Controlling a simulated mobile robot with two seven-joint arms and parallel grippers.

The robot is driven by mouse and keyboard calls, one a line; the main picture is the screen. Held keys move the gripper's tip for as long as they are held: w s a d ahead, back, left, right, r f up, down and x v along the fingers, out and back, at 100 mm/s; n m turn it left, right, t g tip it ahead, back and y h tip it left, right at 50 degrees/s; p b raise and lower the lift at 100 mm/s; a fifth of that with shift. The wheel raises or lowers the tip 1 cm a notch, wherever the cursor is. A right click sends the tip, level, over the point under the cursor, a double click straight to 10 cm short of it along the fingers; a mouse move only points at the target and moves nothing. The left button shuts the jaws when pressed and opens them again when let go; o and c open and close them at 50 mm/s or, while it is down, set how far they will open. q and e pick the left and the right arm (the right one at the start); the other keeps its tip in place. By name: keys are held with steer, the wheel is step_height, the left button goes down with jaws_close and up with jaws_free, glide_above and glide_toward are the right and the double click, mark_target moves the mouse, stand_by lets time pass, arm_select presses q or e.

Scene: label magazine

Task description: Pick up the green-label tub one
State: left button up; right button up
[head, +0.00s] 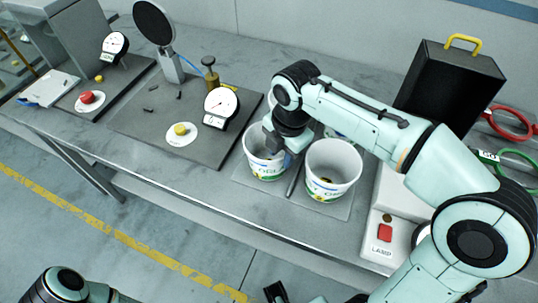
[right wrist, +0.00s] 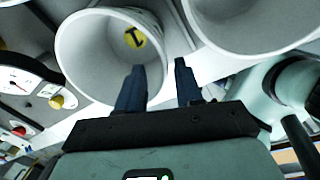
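Two white tubs with green on their labels stand side by side on a grey mat, the left tub (head: 262,165) and the right tub (head: 335,165). My right gripper (head: 287,147) is at the rim of the left tub. In the right wrist view my right gripper (right wrist: 160,82) is open, one finger in front of the mouth of a tub (right wrist: 85,55) and the other past its rim. Contact cannot be told. A yellow disc (right wrist: 135,37) inside that tub bears a mark like a 1. Dark parts at the bottom edge seem to be my left gripper (head: 276,292); its fingers are unclear.
A dial gauge (head: 221,106) and yellow button (head: 180,129) stand left of the tubs. A white box with a red switch (head: 385,233) is at right, below a black case (head: 447,85). Something with blue shows partly behind my right arm.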

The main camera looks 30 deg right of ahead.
mark_target(282, 170)
steer(key=shift+d+f+b, duration=0.2)
steer(key=shift+f, duration=1.2)
steer(key=shift+d+f+b, duration=0.15)
steer(key=shift+f+b, duration=0.05)
steer(key=shift+f, duration=1.15)
jaws_close()
